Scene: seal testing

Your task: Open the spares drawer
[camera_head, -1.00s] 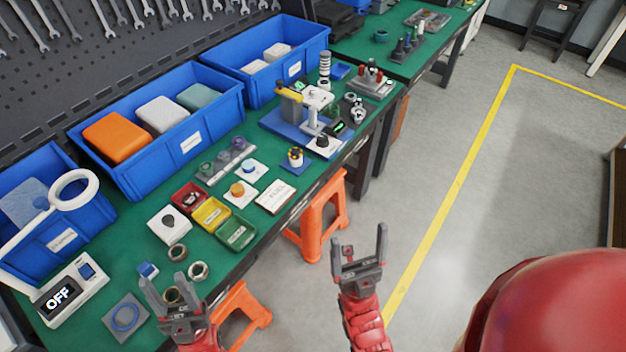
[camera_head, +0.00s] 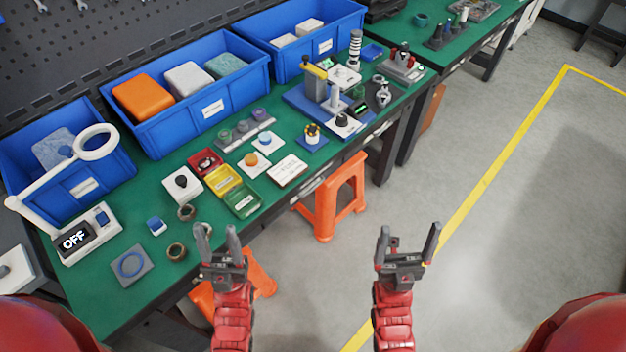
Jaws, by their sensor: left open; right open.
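The green workbench (camera_head: 105,310) runs diagonally from lower left to upper right. No spares drawer can be clearly made out; the bench's front edge (camera_head: 345,160) shows only at a steep angle, with small pale marks along it. My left gripper (camera_head: 217,240) is open and empty, beside the bench's front edge and over an orange stool. My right gripper (camera_head: 408,245) is open and empty over the floor, well clear of the bench.
Orange stools (camera_head: 328,205) and (camera_head: 262,278) stand at the bench front. Blue bins (camera_head: 210,115) line the back. A lamp unit reading OFF (camera_head: 85,235), small coloured trays (camera_head: 222,182) and a press-like device (camera_head: 330,90) stand on the bench. Floor to the right is clear.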

